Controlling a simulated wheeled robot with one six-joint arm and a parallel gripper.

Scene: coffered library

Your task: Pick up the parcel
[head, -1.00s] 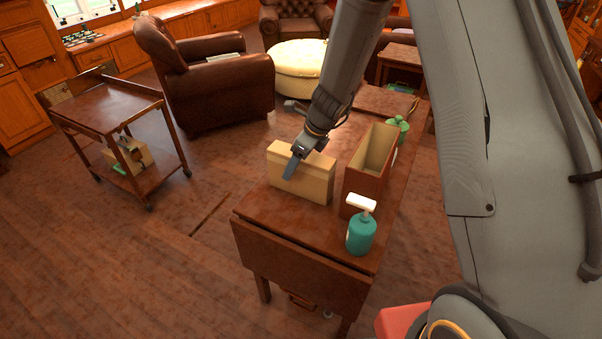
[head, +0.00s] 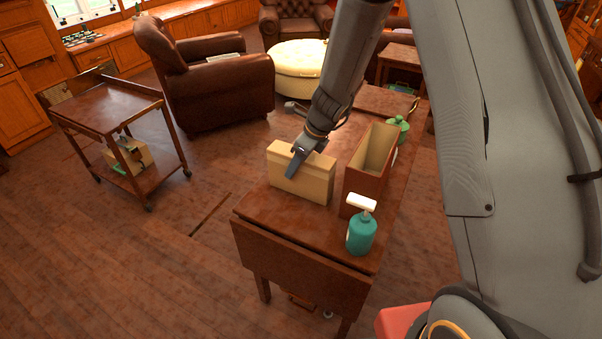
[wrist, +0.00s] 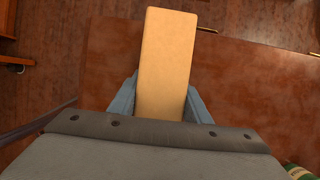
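The parcel is a plain tan box (head: 302,182) standing upright on the brown drop-leaf table (head: 262,207). My gripper (head: 297,165) has come down over the parcel from above, with one finger against its near face; the far finger is hidden in the head view. In the wrist view, the parcel (wrist: 163,62) lies between the two blue-grey fingers of my gripper (wrist: 160,103), which appear to touch it on both sides. The parcel still appears to rest on the table.
An open brown box (head: 363,183) stands close to the right of the parcel. A teal pump bottle (head: 361,234) is at the near right, and a green bottle (head: 398,128) is behind the box. A wooden trolley (head: 108,106) and armchair (head: 215,92) stand left.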

